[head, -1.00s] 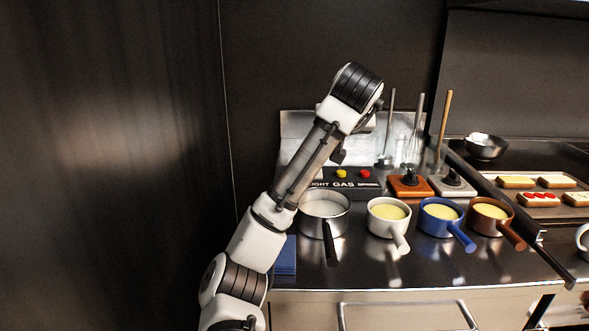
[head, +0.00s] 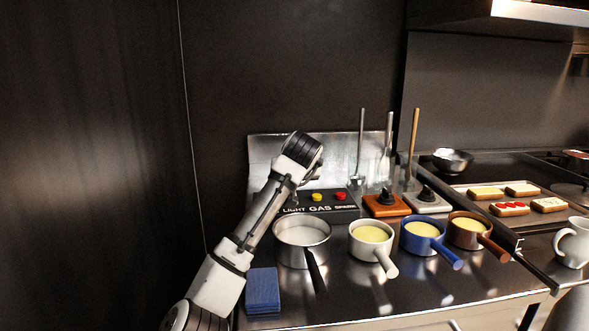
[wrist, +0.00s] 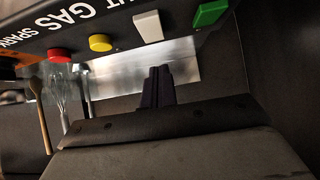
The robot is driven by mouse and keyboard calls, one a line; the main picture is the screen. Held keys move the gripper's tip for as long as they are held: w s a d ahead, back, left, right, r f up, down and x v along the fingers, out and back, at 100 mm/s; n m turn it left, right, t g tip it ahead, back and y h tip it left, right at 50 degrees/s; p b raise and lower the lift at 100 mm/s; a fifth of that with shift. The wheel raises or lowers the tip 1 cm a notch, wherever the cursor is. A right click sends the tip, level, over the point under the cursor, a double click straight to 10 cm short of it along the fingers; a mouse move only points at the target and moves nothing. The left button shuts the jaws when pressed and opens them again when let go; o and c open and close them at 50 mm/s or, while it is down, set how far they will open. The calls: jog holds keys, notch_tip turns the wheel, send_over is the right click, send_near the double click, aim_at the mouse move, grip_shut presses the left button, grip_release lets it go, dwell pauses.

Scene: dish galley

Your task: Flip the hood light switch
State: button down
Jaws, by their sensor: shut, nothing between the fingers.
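Which of these is the hood light switch I cannot tell. My gripper (wrist: 158,88) is shut and empty, just below the white piece in the wrist view, apparently apart from it. In the head view my arm hides the gripper and the box's left end.
A steel pan (head: 302,247) and white (head: 371,247), blue (head: 419,245) and brown (head: 466,239) pots stand before the box. Orange (head: 386,208) and white (head: 427,204) knob blocks sit right of it, with upright utensils behind. Blue cloths (head: 263,288) lie front left. The hood (head: 540,12) is upper right.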

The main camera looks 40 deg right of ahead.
jog(key=shift+w+f, duration=0.15)
jog(key=shift+f, duration=1.6)
jog(key=shift+w+d+r+p, duration=0.1)
jog(key=shift+d+r+p, duration=0.05)
jog(key=shift+p, duration=0.8)
jog(key=g+p, duration=0.1)
jog(key=p, duration=0.3)
jog(key=shift+w+g+y, duration=0.1)
jog(key=shift+g+y, duration=0.2)
jog(key=shift+y, duration=0.1)
jog(key=shift+d+f+p, duration=0.1)
jog(key=shift+f+p, duration=0.25)
jog(key=shift+p, duration=0.55)
jog(key=shift+w+f, duration=0.1)
jog(key=shift+f, duration=0.05)
jog(key=shift+f, duration=0.15)
jog(key=shift+p, duration=0.3)
